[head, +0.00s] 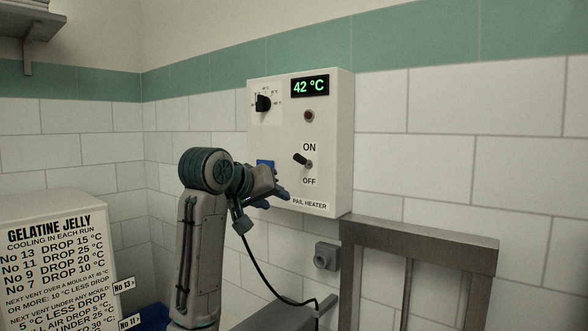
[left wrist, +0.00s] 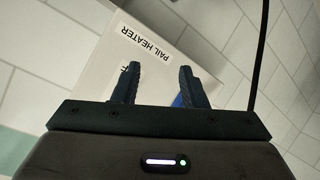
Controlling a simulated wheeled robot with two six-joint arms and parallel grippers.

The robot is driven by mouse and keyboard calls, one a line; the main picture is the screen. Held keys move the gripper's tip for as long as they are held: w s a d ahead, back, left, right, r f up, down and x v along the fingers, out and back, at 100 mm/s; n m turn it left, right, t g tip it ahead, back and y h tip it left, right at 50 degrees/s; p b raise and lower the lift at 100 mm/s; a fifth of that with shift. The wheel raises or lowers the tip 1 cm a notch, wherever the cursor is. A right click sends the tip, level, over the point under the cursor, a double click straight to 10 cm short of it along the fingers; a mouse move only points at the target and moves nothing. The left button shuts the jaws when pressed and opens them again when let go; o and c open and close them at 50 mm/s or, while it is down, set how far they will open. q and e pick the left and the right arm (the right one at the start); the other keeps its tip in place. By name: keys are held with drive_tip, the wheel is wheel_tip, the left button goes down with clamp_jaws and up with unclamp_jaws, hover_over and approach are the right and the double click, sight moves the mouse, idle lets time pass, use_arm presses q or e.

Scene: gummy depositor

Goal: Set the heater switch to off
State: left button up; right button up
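The pail heater (head: 335,130) is a white wall box. Its black toggle switch (head: 301,160) sits between the ON and OFF labels, and the lever sticks out left and slightly up, toward ON. My left gripper (head: 274,196) is in front of the box's lower left part, below and left of the switch and apart from it. In the left wrist view its fingers (left wrist: 159,72) are spread with nothing held between them. That view shows the PAIL HEATER label (left wrist: 141,44) beyond the fingertips; the switch lever cannot be made out there. My right gripper is not in view.
The heater has a black dial (head: 263,103), a display (head: 310,86) reading 42 °C, a dark red lamp (head: 308,115) and a blue part (head: 264,163) partly behind my gripper. A black cable (head: 262,272) hangs below. A metal frame (head: 420,232) stands at lower right.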

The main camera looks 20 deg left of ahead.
use_arm(q)
drive_tip(key=t+h, duration=0.1)
approach(297, 158)
drive_tip(key=s, duration=0.2)
drive_tip(key=p+x, duration=0.2)
drive_tip(key=x, duration=0.1)
drive_tip(key=p+x, duration=0.2)
drive_tip(key=x, duration=0.1)
drive_tip(key=r+p+x, duration=0.1)
drive_tip(key=x, duration=0.2)
drive_tip(key=shift+w+a+f+p, duration=0.1)
drive_tip(key=shift+w+a+p, duration=0.05)
drive_tip(key=shift+w+p, duration=0.3)
drive_tip(key=shift+w+f, duration=0.25)
drive_tip(key=shift+w, duration=0.15)
drive_tip(key=shift+f, duration=0.1)
clamp_jaws()
